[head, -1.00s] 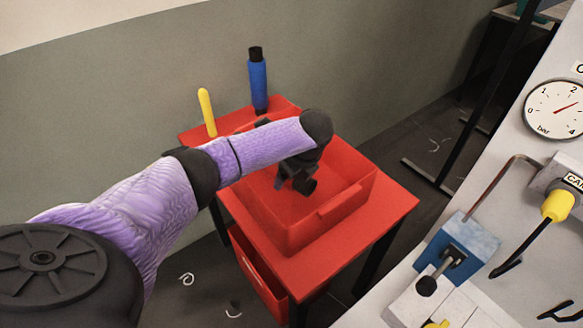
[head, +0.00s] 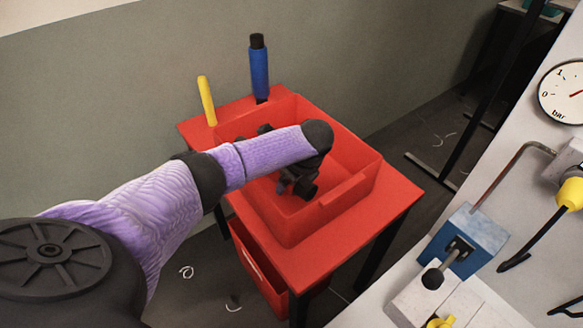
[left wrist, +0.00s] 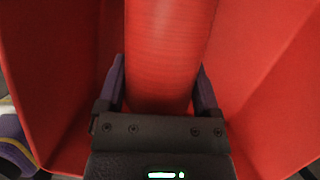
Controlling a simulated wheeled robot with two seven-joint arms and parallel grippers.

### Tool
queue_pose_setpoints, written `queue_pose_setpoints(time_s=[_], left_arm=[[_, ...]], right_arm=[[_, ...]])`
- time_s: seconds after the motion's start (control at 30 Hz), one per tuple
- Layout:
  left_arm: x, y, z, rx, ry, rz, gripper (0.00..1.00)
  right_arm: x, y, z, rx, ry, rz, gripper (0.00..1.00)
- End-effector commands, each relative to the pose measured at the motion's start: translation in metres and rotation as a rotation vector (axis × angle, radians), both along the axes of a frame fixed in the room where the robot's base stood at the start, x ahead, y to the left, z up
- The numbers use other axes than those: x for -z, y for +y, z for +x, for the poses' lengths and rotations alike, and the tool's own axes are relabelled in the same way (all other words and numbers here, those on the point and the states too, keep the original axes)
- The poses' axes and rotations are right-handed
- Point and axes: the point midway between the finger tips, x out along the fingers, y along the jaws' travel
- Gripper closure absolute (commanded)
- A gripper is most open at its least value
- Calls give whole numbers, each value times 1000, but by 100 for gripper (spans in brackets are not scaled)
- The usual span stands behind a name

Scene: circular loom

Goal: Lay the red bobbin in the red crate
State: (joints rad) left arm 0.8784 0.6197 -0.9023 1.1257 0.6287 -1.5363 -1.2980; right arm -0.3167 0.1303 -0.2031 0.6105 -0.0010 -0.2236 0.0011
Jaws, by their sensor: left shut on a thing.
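The red crate (head: 300,222) stands on a red table in the head view, and its red walls (left wrist: 45,70) fill both sides of the left wrist view. My left gripper (head: 299,182) is down at the crate opening, mostly hidden behind my forearm. In the left wrist view the fingers (left wrist: 160,88) sit on both sides of the red bobbin (left wrist: 170,45) and are shut on it. The bobbin lies within the crate walls there; I cannot tell if it touches the floor. The arm hides it in the head view. My right gripper is not in view.
A blue bobbin with a black top (head: 259,72) and a yellow rod (head: 207,101) stand upright at the back of the red table (head: 385,205). A grey wall is behind. At right is a pale panel with a gauge (head: 568,92) and a blue block (head: 459,240).

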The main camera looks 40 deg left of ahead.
Motion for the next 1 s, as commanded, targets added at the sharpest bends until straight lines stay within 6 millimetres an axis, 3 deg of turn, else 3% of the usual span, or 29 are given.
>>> queue_pose_setpoints(time_s=[0.37,1.0], left_arm=[[10,0,0,-1,1,0,100],[23,0,0,-1,0,1,100]], right_arm=[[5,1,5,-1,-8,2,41],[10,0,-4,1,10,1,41]])
